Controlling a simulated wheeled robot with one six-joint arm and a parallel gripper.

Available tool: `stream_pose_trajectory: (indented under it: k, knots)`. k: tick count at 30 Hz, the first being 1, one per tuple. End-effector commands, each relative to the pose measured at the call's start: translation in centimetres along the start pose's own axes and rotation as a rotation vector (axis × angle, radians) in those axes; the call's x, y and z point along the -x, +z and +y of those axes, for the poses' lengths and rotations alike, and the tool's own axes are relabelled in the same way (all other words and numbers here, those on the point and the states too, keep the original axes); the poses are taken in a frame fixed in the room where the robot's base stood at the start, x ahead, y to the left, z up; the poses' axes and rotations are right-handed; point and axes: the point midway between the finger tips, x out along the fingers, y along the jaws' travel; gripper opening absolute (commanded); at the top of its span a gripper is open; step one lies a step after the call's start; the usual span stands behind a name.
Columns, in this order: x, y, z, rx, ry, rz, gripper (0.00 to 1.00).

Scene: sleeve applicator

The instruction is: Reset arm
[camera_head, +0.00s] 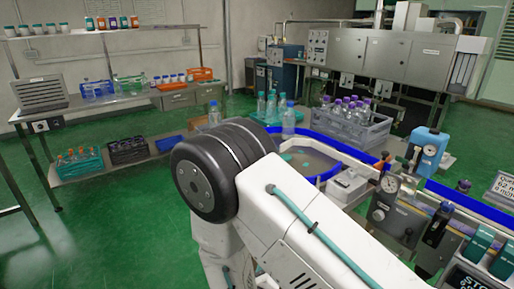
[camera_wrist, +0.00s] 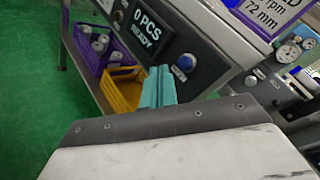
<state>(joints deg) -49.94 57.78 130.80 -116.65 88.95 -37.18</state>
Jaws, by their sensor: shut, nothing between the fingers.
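My gripper (camera_wrist: 158,72) shows in the wrist view as two teal fingers side by side, shut with nothing between them. A yellow crate (camera_wrist: 121,95) and a purple crate (camera_wrist: 88,54) with grey-white pieces are on a shelf below and left of that panel. In the head view my white arm fills the lower middle, and the gripper does not show there.
A blue-edged conveyor (camera_head: 318,178) runs behind my arm. A grey crate (camera_head: 350,132) of purple-capped bottles and a blue-capped bottle (camera_head: 289,120) stand near it. A gauge unit (camera_head: 391,184) is at the right. The green floor (camera_head: 120,225) at left is clear.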

Motion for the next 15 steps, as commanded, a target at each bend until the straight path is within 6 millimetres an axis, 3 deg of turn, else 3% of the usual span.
stream_pose_trajectory:
  k: [3, 5, 11, 15]
  knots:
    - [0.4, -2.3, -2.4, -0.07, -0.097, 0.106, 0.0]
    - [0.7, -2.6, -4.3, -0.134, -0.17, 0.164, 0.0]
    - [1.6, -3.2, -12.6, -0.408, -0.472, 0.365, 0.0]
    - [3.2, -3.5, -18.4, -0.637, -0.709, 0.504, 0.0]
